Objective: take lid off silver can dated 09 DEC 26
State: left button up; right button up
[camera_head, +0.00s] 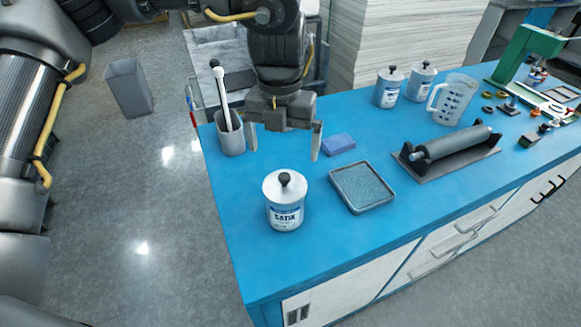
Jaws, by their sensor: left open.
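A silver can (285,214) with a light lid and a black knob (285,179) stands upright near the left end of the blue table. Its label seems to read SATIN; I cannot read any date. Two similar lidded cans, one (387,93) and another (421,84), stand at the back; their small print is not readable either. My left gripper (284,140) points down, open and empty. In the picture it is just above the front can's knob, apart from it. My right gripper is not in view.
On the blue table (330,250) are a grey cup (230,138) with a tool in it, a blue block (339,144), a shallow grey tray (362,188), a roller on a stand (450,144) and a clear jug (453,100). The table around the front can is clear.

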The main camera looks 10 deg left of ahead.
aim_at(284, 176)
pick_arm(q)
jog(key=shift+s+a+r, duration=0.1)
jog(key=shift+s+r, duration=0.1)
jog(key=shift+s, duration=0.3)
notch_tip(284, 176, down, 2)
jog(key=shift+s+f, duration=0.1)
jog(key=f, duration=0.2)
jog(key=shift+w+f+p, duration=0.25)
jog(key=shift+f+p, duration=0.05)
jog(key=shift+p, duration=0.1)
jog(key=shift+f, duration=0.65)
jog(key=f+p, duration=0.2)
jog(key=f, duration=0.1)
jog(key=shift+w+d+f, duration=0.2)
jog(key=shift+f, duration=0.6)
jog(key=c, duration=0.7)
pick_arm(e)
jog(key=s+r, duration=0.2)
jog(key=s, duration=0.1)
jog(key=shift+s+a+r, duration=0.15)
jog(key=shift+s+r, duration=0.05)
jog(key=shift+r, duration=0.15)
pick_arm(q)
jog(key=shift+r, duration=0.15)
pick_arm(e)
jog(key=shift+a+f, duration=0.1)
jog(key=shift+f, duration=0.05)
